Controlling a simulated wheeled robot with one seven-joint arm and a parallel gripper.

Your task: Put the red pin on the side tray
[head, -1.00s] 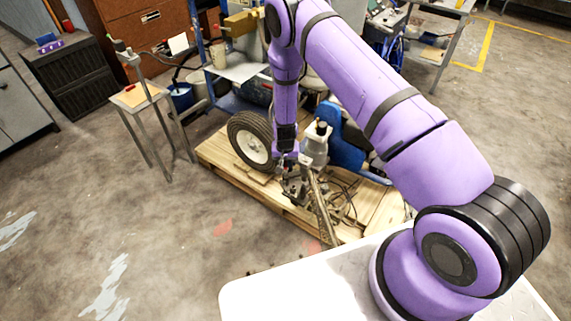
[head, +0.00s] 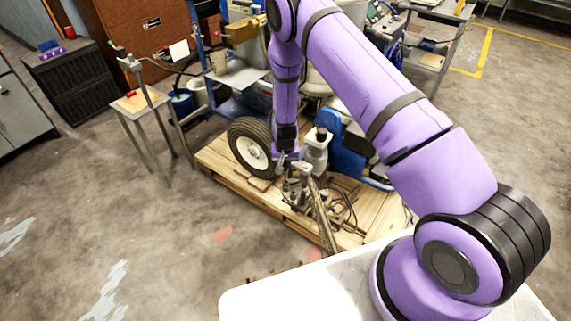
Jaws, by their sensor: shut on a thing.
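My gripper (head: 286,160) points down at the end of my purple arm, over the front of the line striper (head: 300,185) on the wooden pallet. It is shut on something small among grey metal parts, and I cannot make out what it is. I cannot clearly see a red pin at the gripper. A small red thing (head: 130,93) lies on the wood-topped stand (head: 140,103) at the left; I cannot tell whether it is the pin. I cannot tell for sure whether this stand is the side tray.
A black-tyred wheel (head: 250,147) stands just left of the gripper. A white container (head: 316,150) and a blue part (head: 345,155) are close on its right. A dark cabinet (head: 72,82) is at the far left. The floor (head: 130,220) in front of the stand is clear.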

